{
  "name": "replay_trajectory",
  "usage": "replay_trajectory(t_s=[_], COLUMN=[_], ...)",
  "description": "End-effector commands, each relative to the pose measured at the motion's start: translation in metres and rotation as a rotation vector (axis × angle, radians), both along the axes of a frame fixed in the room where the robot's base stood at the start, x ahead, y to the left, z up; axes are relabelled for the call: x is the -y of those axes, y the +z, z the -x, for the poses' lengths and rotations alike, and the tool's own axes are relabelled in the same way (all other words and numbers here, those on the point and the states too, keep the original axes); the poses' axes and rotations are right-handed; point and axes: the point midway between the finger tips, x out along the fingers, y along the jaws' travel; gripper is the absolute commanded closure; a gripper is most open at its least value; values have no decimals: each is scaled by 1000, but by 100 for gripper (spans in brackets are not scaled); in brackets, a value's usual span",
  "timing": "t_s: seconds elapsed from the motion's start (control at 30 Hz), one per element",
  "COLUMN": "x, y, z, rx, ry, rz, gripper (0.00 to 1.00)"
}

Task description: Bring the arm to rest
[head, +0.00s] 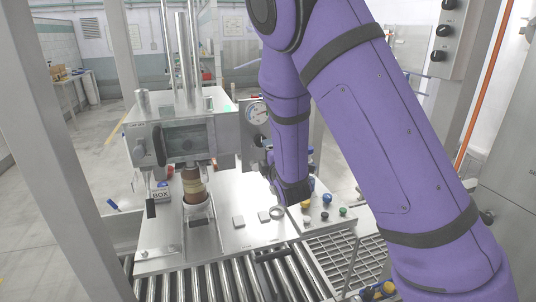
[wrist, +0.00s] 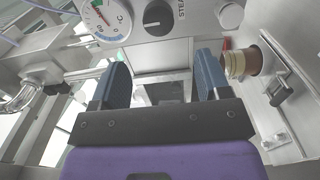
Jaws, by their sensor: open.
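My purple arm reaches in from the right of the head view and bends down over the metal work plate. My gripper is mostly hidden behind my own wrist in the head view. In the wrist view my gripper (wrist: 163,85) shows two blue-padded fingers spread apart with nothing between them. The fingers point toward a steel panel with a dial gauge (wrist: 105,18) and a black knob (wrist: 157,18).
The filling machine (head: 183,140) stands left of my arm, with a brown and cream cylindrical part (head: 194,185) under its head. Roller conveyor (head: 215,283) runs in front. Small coloured knobs (head: 327,198) sit right of my wrist.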

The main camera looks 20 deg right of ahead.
Motion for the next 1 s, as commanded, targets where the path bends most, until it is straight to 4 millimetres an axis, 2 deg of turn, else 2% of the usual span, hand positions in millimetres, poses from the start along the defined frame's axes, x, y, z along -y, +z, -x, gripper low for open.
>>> replay_trajectory(t_s=[0.37,0.57,0.77,1.0], x=[2,17,34,46], y=[3,22,48,83], z=[0,7,29,72], rx=[-11,-118,-277,-451], ry=[-6,-50,-111,-185], rz=[-23,-218,-494,-783], gripper=[30,30,30,30])
